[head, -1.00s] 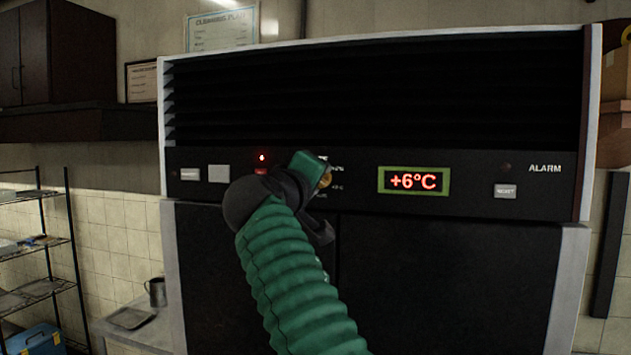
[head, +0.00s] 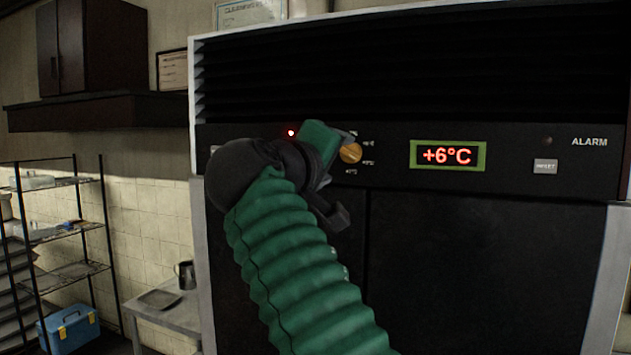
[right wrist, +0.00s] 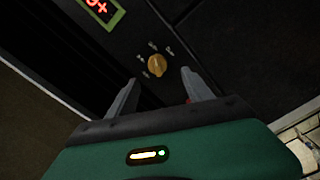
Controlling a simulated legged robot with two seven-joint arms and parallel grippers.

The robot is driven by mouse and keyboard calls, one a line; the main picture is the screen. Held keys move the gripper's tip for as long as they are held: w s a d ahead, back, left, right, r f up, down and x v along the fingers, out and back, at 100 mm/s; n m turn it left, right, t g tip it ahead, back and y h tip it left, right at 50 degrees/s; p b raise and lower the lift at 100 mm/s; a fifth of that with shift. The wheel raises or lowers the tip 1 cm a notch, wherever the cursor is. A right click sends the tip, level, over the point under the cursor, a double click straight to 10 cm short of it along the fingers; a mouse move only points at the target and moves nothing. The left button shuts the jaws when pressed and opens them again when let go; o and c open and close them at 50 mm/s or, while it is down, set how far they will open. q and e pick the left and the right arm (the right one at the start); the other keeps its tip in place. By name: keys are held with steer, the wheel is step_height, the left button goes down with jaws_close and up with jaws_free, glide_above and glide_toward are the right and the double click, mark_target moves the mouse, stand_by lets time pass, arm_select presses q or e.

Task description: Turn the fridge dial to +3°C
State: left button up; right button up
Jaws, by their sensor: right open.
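The fridge dial (head: 350,153) is a small round yellow-orange knob on the black control panel, with white temperature marks around it. In the right wrist view the dial (right wrist: 157,64) lies just beyond and between my two fingertips. The display (head: 447,155) reads +6°C in red. My right gripper (head: 345,178) is just left of the dial in the head view, and its green body hides part of the panel. In the right wrist view my right gripper (right wrist: 160,86) is open, with nothing between its fingers. My left gripper is not in view.
The fridge (head: 460,270) has dark doors below the panel and a black grille above. A reset button (head: 545,166) is on its right. A wire shelf (head: 60,230), a blue box (head: 70,329) and a small table (head: 165,312) with a metal mug (head: 186,274) stand at left.

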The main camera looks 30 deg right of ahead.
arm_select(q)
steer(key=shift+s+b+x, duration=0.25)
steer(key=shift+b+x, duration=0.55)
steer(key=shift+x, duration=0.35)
arm_select(e)
steer(key=v, duration=0.9)
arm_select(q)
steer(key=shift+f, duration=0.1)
arm_select(e)
steer(key=shift+w, duration=0.15)
